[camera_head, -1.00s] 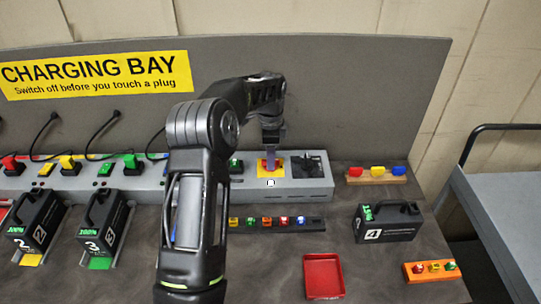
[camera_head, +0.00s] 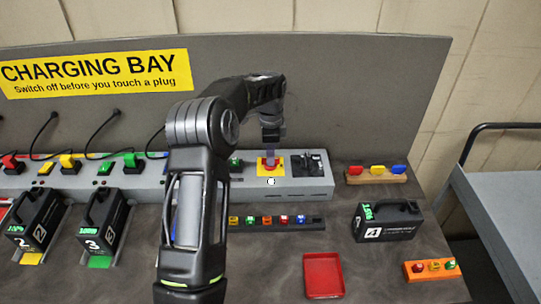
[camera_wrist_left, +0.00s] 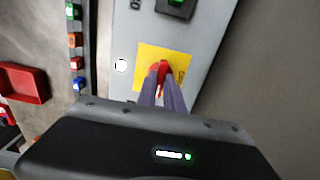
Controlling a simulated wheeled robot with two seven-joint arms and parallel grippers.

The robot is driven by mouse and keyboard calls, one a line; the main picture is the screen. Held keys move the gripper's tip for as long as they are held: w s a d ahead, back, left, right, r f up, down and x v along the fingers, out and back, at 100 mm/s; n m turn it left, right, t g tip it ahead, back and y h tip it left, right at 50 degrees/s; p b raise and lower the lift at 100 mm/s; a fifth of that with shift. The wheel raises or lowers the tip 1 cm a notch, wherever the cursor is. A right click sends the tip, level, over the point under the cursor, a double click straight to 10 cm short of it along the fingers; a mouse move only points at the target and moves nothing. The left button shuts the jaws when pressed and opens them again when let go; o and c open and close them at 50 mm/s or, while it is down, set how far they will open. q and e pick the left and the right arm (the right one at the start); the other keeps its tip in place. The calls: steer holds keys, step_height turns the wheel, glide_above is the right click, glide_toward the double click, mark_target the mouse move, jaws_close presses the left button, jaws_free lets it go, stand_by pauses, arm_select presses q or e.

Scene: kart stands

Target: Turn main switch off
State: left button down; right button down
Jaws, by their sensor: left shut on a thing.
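The main switch is a red knob (camera_wrist_left: 160,68) on a yellow plate (camera_wrist_left: 178,58) on top of the grey charging rail, towards its right end. The plate also shows in the head view (camera_head: 281,172). My left gripper (camera_wrist_left: 161,76) reaches down onto the knob from above, and its purple fingers are shut on it. In the head view the left gripper (camera_head: 270,155) stands over the plate and partly hides the knob. My right gripper is not in view.
The grey rail (camera_head: 300,188) carries plugs and coloured switches, partly behind my left arm. Black battery packs (camera_head: 388,222), a red tray (camera_head: 323,276) and small coloured blocks (camera_head: 284,219) are on the bench. A wall panel stands close behind.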

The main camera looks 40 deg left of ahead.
arm_select(q)
steer(key=shift+n, duration=0.4)
steer(key=n+b, duration=0.1)
steer(key=n, duration=0.2)
steer(key=n+b, duration=0.1)
steer(key=n, duration=0.3)
steer(key=shift+n, duration=0.4)
steer(key=n, duration=0.4)
steer(key=shift+n, duration=0.3)
steer(key=n, duration=0.4)
steer(key=shift+n, duration=0.4)
steer(key=c, duration=1.5)
jaws_free()
steer(key=shift+o, duration=0.2)
